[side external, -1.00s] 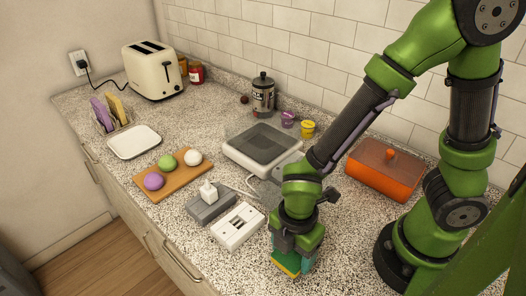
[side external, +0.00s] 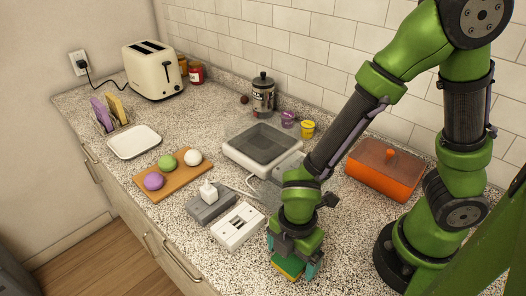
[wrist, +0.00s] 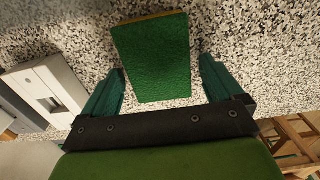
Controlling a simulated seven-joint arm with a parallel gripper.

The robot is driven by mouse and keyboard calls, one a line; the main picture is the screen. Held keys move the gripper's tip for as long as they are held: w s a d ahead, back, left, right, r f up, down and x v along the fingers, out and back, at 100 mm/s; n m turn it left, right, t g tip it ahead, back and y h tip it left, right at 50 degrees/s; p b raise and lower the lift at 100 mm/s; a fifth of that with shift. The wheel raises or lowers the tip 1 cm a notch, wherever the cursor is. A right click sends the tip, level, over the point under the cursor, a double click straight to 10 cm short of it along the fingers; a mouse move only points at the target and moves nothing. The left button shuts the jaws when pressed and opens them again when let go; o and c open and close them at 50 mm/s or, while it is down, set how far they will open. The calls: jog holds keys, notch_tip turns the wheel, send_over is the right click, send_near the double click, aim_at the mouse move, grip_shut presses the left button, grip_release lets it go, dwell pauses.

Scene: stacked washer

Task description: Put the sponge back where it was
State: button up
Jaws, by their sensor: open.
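The sponge (side external: 288,266) has a green top and a yellow underside and lies on the speckled counter near its front edge. In the wrist view the sponge (wrist: 152,58) shows its green face between and beyond the fingertips. My gripper (side external: 294,262) points down over the sponge with its fingers on either side of it. In the wrist view the gripper (wrist: 160,80) is open, with a gap between each finger and the sponge.
A white socket block (side external: 238,226) and a grey block with a plug (side external: 210,203) lie left of my gripper. An orange lidded box (side external: 385,169) stands behind right. A wooden board (side external: 177,175) with coloured balls lies farther left. Counter around the sponge is bare.

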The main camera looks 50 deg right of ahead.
aim_at(292, 256)
notch_tip(292, 256, up, 12)
jog(key=w+d+r+m+t+y, duration=0.1)
jog(key=w+d+r+m+t, duration=0.1)
jog(key=d+r+m, duration=0.4)
jog(key=w+d+r+m+t+y, duration=0.1)
jog(key=d+r+m+t, duration=0.4)
jog(key=m, duration=1.1)
jog(key=d, duration=0.3)
jog(key=shift+w+d+r, duration=0.15)
jog(key=shift+w+r, duration=0.2)
jog(key=shift+r, duration=0.05)
